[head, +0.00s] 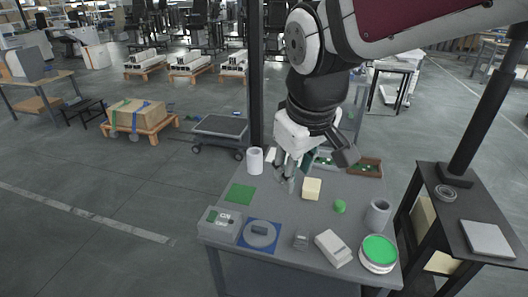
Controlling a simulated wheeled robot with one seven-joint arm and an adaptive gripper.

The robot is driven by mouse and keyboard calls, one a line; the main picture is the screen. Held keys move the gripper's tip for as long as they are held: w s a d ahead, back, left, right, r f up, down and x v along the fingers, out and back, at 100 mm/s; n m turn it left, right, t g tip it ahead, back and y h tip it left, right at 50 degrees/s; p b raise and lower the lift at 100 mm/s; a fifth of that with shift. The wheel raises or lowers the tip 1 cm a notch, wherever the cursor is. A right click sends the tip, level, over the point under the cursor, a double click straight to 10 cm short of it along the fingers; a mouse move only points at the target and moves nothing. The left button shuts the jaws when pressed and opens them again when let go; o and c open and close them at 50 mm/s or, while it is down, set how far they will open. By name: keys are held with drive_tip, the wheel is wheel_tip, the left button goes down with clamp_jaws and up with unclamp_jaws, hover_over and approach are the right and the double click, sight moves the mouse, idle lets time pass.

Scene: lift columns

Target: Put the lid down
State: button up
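A grey round lid (260,233) with a raised bar-shaped handle lies flat on a blue square mat (244,245) at the front left of the grey table (317,227). My gripper (292,178) points down over the back middle of the table, behind the lid and apart from it. Its fingers are small and partly hidden by the wrist, so I cannot tell whether they are open or shut or hold anything. A round tub with a green top (379,249) stands at the front right corner.
A grey-white box (221,224), green mat (240,194) and white cup (254,160) are at the left. A yellow block (311,189), green piece (339,206), grey cup (377,214) and white block (333,249) are to the right. A dark side table (475,215) adjoins.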

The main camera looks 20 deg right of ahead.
drive_tip(key=s+r+m+t+y, duration=0.1)
drive_tip(key=s+r+m, duration=0.1)
drive_tip(key=s, duration=0.7)
drive_tip(key=shift+s+a+m+t, duration=0.15)
drive_tip(key=shift+a+m+t, duration=0.25)
drive_tip(key=shift+m, duration=0.2)
idle(0.4)
